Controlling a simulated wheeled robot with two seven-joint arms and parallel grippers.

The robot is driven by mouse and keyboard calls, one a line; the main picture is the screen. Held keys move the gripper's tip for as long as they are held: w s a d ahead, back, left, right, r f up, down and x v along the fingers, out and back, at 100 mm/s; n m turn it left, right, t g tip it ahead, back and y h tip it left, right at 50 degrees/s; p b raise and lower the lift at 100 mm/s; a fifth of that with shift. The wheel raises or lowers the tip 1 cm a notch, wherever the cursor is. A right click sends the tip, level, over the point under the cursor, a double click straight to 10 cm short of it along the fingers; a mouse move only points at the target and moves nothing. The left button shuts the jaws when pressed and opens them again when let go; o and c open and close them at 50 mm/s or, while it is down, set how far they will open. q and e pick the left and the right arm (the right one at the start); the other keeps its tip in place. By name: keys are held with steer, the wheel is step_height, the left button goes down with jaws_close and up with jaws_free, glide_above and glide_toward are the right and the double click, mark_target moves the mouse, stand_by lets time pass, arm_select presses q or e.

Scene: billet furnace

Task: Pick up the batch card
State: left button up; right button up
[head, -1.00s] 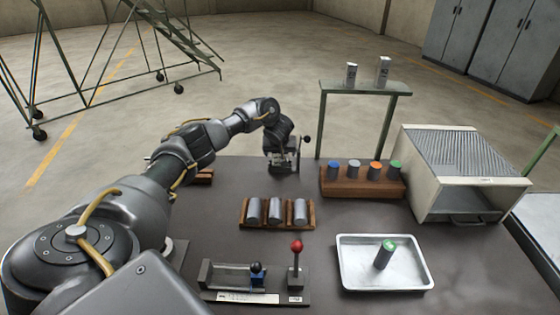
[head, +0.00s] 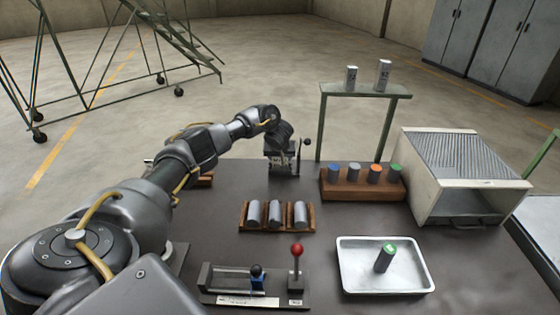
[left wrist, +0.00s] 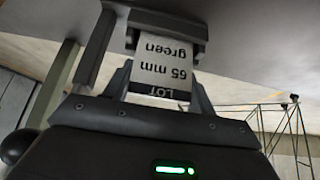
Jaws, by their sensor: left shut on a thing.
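In the head view my left gripper (head: 284,165) is low at the back edge of the table, and the card is too small to make out. My right gripper is not in view.
A wooden rack (head: 362,187) with several coloured-top cylinders stands right of the gripper, before a green shelf frame (head: 365,90). A furnace box (head: 462,180) stands further right. Nearer are a three-billet rack (head: 277,216), a lever fixture (head: 255,285) and a white tray (head: 345,275).

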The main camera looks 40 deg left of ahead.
arm_select(q)
steer(key=shift+r, duration=0.1)
steer(key=shift+r, duration=0.2)
step_height(320, 180, up, 2)
steer(key=shift+r+b, duration=0.1)
steer(key=shift+b, duration=0.3)
steer(key=s+d+r+p, duration=0.7)
steer(key=s+r+p, duration=0.3)
steer(key=s+p, duration=0.2)
steer(key=shift+d, duration=0.25)
steer(key=shift+r, duration=0.1)
